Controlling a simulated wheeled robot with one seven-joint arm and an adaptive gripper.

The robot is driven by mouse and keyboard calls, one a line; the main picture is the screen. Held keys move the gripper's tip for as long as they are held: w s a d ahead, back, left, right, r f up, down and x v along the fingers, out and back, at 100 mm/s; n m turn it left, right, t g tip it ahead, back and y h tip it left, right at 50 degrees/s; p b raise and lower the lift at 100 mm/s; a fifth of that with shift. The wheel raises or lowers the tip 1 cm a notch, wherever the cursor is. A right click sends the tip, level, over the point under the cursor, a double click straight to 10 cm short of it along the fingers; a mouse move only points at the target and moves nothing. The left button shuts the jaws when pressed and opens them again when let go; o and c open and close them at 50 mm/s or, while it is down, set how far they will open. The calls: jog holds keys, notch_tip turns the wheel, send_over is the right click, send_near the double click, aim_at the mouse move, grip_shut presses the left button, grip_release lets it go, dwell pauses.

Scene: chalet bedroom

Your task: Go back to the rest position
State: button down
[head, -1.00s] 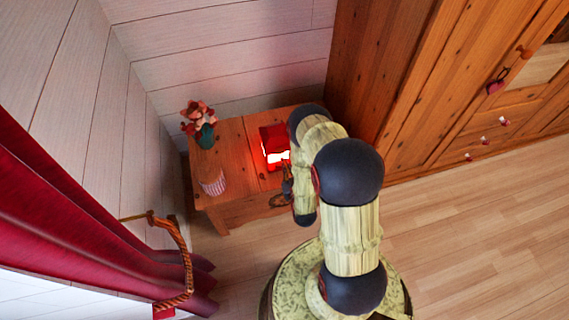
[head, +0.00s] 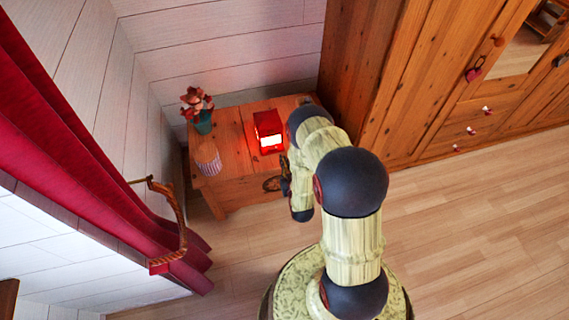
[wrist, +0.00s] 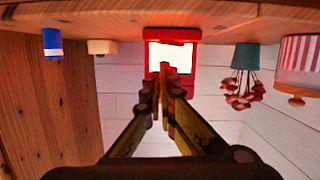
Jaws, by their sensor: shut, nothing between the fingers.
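My arm is bent in front of me in the head view, with my gripper (head: 286,178) at the right front of a small wooden table (head: 231,142), partly hidden by my own arm. In the wrist view, which is upside down, my gripper (wrist: 162,84) has its fingers together with nothing held. The fingertips overlap the red glowing lantern (wrist: 185,36) in that picture; I cannot tell the gap between them. The lantern also stands on the table in the head view (head: 266,122).
A potted plant (head: 200,118) and a striped container (head: 207,161) stand on the table. The wrist view also shows a blue and white cup (wrist: 52,42) and a beige block (wrist: 102,47). A wooden wardrobe (head: 400,90) is right, a red curtain (head: 75,150) left. Floor (head: 470,220) is clear at right.

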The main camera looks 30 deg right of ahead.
dwell(0.4)
jog(key=s+a+f+g+y, duration=0.3)
jog(key=s+a+f+g, duration=0.1)
jog(key=s+f+g, duration=0.7)
jog(key=s+a+r+n+p, duration=0.1)
jog(key=s+a+r, duration=0.3)
jog(key=r, duration=1.7)
jog(key=s+a+r+t+y+p, duration=0.1)
jog(key=s+a+r, duration=0.3)
jog(key=r, duration=1.8)
jog(key=s+a+r+n+t+p, duration=0.1)
jog(key=s+a+r+p, duration=0.2)
jog(key=r, duration=1.8)
jog(key=s+a, duration=0.2)
jog(key=s, duration=0.3)
jog(key=shift+s+r+n, duration=0.3)
jog(key=shift+s+r, duration=0.1)
